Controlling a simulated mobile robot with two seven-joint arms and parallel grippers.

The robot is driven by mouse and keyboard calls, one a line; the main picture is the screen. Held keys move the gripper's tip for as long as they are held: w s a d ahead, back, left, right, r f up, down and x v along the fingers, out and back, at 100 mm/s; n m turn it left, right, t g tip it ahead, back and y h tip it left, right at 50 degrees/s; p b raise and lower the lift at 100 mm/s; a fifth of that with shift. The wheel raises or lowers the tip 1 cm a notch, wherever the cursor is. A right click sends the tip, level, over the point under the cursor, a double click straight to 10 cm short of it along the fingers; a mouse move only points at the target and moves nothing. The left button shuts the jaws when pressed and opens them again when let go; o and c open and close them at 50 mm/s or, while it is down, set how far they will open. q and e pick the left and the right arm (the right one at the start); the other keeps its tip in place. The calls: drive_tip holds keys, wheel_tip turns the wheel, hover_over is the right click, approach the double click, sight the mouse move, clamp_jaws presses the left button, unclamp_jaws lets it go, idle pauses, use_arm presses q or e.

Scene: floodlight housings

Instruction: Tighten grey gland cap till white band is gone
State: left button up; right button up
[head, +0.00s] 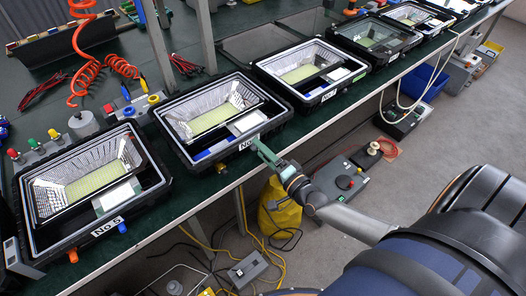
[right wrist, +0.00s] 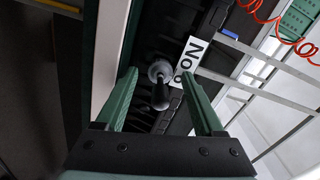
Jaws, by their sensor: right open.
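The grey gland cap (right wrist: 158,70) shows in the right wrist view on the dark side wall of the floodlight housing marked No 6 (head: 205,165). A dark cable or stub (right wrist: 160,97) comes out of it toward my camera. My right gripper (right wrist: 157,76) is open, with one green finger on each side of the cap and a gap on both sides. In the head view my right gripper (head: 262,152) is at the front edge of that housing, by its label, and hides the cap. A white band cannot be made out clearly. My left gripper is not in view.
The housing marked No 5 (head: 28,208) stands to the left, with orange and blue glands on its front. More open housings stand along the green bench to the right. A yellow container (head: 278,215) and cables lie below the bench edge.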

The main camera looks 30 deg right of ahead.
drive_tip(key=shift+s, duration=0.1)
drive_tip(key=s+d, duration=0.1)
drive_tip(key=s, duration=1.1)
drive_tip(key=shift+s, duration=0.15)
drive_tip(key=s+a+f+n+g+p, duration=0.2)
drive_tip(key=s+a+f+n+g, duration=0.1)
drive_tip(key=a+n, duration=0.4)
drive_tip(key=s+a+f+n+g+p, duration=0.2)
drive_tip(key=s+a+f+n+g, duration=0.1)
drive_tip(key=a+n, duration=0.4)
drive_tip(key=f+n+g, duration=0.1)
drive_tip(key=n+g, duration=0.1)
drive_tip(key=shift+s+f+n+g+y, duration=0.15)
drive_tip(key=shift+s+n+g+y, duration=0.15)
drive_tip(key=shift+s+y, duration=0.1)
